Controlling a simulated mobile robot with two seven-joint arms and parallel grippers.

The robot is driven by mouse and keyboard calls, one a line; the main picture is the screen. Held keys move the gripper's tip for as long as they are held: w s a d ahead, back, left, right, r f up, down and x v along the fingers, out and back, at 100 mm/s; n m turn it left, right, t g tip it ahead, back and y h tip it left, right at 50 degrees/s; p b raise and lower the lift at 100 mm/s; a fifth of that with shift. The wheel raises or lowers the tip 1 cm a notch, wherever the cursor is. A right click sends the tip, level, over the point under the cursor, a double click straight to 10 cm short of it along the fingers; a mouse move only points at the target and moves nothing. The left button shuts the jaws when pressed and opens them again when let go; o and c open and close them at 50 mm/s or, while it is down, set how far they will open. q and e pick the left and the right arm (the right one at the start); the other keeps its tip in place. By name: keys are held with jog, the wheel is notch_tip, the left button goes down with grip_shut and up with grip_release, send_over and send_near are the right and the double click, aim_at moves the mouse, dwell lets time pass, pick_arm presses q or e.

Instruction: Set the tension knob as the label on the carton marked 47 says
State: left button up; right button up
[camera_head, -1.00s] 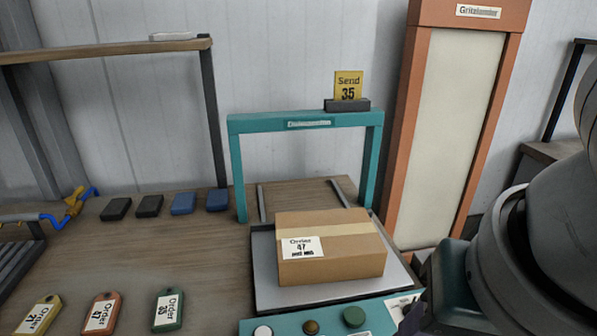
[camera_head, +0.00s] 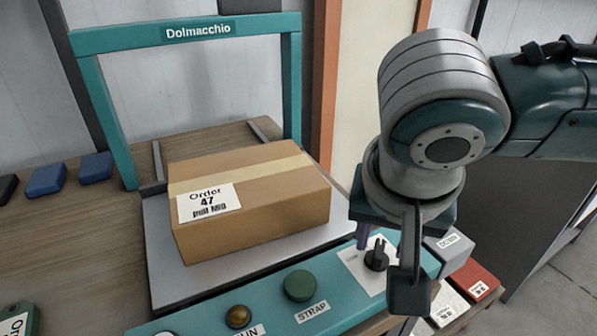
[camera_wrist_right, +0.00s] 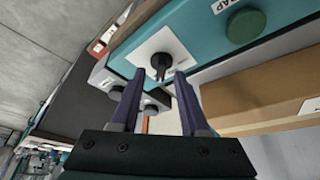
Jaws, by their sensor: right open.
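The carton marked 47 (camera_head: 262,222) lies on the grey bed of the strapping machine. In the right wrist view the knob (camera_wrist_right: 160,64) shows just beyond and between the two purple fingertips (camera_wrist_right: 159,74), with nothing held. My left gripper is out of view.
The teal panel (camera_head: 265,318) also carries a green STRAP button (camera_head: 299,285) and a brass-coloured button (camera_head: 238,316). The teal arch marked Dolmacchio (camera_head: 198,30) stands behind the carton. A grey box (camera_head: 447,250) and a red box (camera_head: 476,280) lie right of the panel.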

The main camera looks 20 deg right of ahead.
jog(key=shift+w+d+f, duration=0.15)
jog(key=shift+w+f, duration=0.1)
jog(key=shift+f, duration=0.35)
grip_shut()
